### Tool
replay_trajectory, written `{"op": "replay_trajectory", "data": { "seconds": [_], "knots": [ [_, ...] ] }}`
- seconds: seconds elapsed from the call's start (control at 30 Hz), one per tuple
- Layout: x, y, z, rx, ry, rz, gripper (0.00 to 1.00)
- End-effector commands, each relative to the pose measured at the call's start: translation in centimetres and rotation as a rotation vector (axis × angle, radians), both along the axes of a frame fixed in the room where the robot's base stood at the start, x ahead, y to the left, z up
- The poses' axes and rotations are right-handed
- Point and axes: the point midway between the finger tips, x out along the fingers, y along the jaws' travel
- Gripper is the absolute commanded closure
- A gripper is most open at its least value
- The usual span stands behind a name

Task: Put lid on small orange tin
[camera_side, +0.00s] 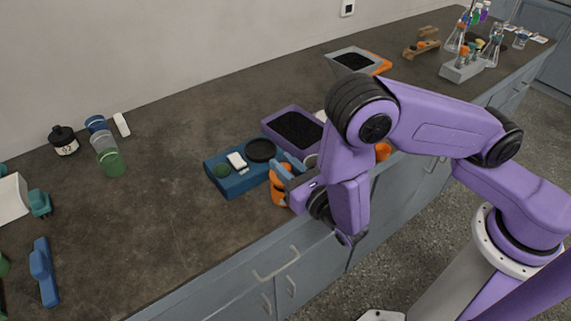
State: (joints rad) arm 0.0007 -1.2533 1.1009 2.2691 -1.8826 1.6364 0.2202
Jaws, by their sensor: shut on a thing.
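An orange tin (277,195) shows at the front right of the blue tray, close to the counter's front edge. My gripper (283,170) points left, with its blue fingers at the upper part of the orange, and it is shut. It looks shut on the orange tin, but I cannot tell whether it grips the body or a lid at its top. My gripper and wrist hide part of the tin. A black disc (261,150) and a small green disc (222,171), both lid-like, lie on the blue tray (233,187).
A purple tray with dark contents (296,128) stands behind. Another orange object (382,152) is partly hidden by my arm. The counter's left middle (150,220) is clear.

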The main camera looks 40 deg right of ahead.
Motion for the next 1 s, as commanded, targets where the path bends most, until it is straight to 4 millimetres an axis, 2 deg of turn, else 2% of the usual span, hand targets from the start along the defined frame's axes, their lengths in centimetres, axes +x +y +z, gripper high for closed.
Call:
{"op": "replay_trajectory", "data": {
  "seconds": [1.0],
  "knots": [
    [0.0,0.0,-1.7,0.000,0.000,0.000,1.00]
  ]
}}
